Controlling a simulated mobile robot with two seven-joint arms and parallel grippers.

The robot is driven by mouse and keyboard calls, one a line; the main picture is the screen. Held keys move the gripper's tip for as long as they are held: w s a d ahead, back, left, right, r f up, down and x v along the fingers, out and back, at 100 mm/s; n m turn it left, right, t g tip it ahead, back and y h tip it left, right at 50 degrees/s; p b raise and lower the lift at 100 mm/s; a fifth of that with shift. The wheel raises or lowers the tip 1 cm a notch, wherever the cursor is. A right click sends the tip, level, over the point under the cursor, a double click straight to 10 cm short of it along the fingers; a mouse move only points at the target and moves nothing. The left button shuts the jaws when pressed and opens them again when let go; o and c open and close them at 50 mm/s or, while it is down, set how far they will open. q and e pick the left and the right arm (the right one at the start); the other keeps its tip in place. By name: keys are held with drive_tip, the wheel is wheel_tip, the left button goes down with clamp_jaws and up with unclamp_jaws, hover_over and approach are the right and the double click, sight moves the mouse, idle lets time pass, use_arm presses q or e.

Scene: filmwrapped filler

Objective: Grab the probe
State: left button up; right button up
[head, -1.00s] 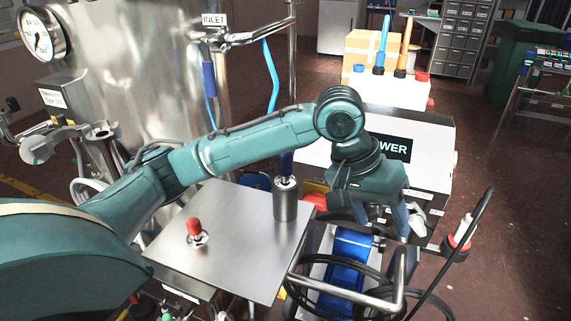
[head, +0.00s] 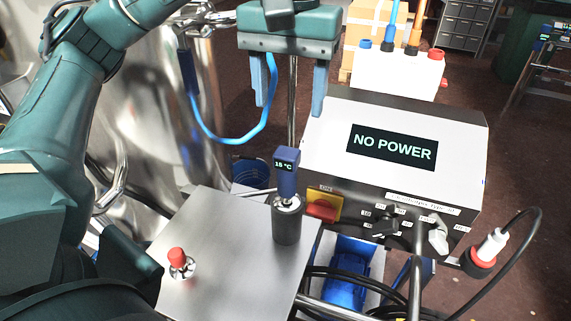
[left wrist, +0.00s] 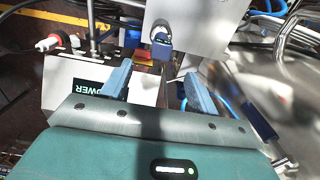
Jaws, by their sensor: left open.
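The probe (head: 287,172) has a blue body with a small display reading 15 °C. It stands upright in a metal cup (head: 287,220) near the far right corner of a steel plate (head: 225,270). My left gripper (head: 290,100) is open and empty, its two blue fingers pointing down above the probe, apart from it. In the left wrist view the open fingers (left wrist: 157,72) show, with the blue probe top (left wrist: 160,36) beyond them. My right gripper is not in view.
A white box with a NO POWER display (head: 392,148), a red switch (head: 322,208) and knobs stands right of the probe. A blue hose (head: 235,140) hangs by the steel tank. Black cables loop at the lower right.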

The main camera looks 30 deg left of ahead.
sight(287, 152)
use_arm(q)
drive_tip(key=f+b, duration=0.1)
drive_tip(key=f, duration=0.6)
drive_tip(key=shift+s+d+f+b, duration=0.1)
drive_tip(key=shift+s+f+b, duration=0.1)
drive_tip(key=shift+f+b, duration=0.15)
drive_tip(key=f, duration=0.4)
drive_tip(key=shift+w+a+f, duration=0.1)
drive_tip(key=shift+w+a, duration=0.2)
drive_tip(key=shift+a, duration=0.05)
drive_tip(key=shift+f, duration=0.55)
drive_tip(key=shift+c, duration=0.6)
drive_tip(key=shift+r, duration=0.1)
drive_tip(key=c, duration=1.1)
drive_tip(key=shift+c, duration=0.2)
